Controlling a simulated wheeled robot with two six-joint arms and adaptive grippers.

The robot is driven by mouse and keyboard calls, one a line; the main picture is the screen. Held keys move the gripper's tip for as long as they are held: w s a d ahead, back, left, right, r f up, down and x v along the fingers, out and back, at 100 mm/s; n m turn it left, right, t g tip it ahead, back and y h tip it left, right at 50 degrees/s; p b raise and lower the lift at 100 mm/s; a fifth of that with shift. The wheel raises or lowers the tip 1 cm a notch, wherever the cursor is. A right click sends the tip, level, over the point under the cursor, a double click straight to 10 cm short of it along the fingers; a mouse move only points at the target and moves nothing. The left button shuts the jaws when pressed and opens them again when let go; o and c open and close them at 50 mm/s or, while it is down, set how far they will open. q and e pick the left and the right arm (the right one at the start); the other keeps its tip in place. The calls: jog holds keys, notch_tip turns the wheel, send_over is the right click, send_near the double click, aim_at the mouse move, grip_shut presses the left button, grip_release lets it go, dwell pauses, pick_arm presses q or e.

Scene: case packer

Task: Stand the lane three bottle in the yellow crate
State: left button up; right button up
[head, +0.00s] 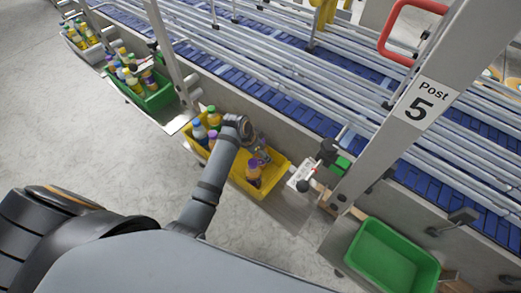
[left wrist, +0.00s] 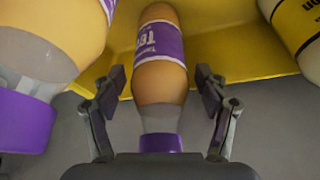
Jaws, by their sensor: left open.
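The yellow crate (head: 240,184) stands beside the conveyor in the head view, with several bottles in it. My left arm reaches over it, and my left gripper (head: 262,153) is low inside the crate, partly hidden by its wrist. In the left wrist view the left gripper (left wrist: 157,97) is open, a finger on each side of an orange bottle (left wrist: 160,80) with a purple label and purple cap. Gaps show between the fingers and this bottle. An orange bottle with a purple cap (head: 254,173) shows in the crate's right part. Which bottle is lane three's, I cannot tell. My right gripper is not in view.
In the left wrist view, another purple-capped bottle (left wrist: 50,50) is close left and a yellow-labelled bottle (left wrist: 300,30) is right. A filled green crate (head: 152,101) stands farther left, an empty green crate (head: 391,258) at lower right. Post 5 (head: 405,125) rises right of the yellow crate.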

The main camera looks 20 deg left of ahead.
pick_arm(q)
jog(key=b+v, duration=0.2)
jog(key=v, duration=1)
jog(key=shift+r, duration=0.15)
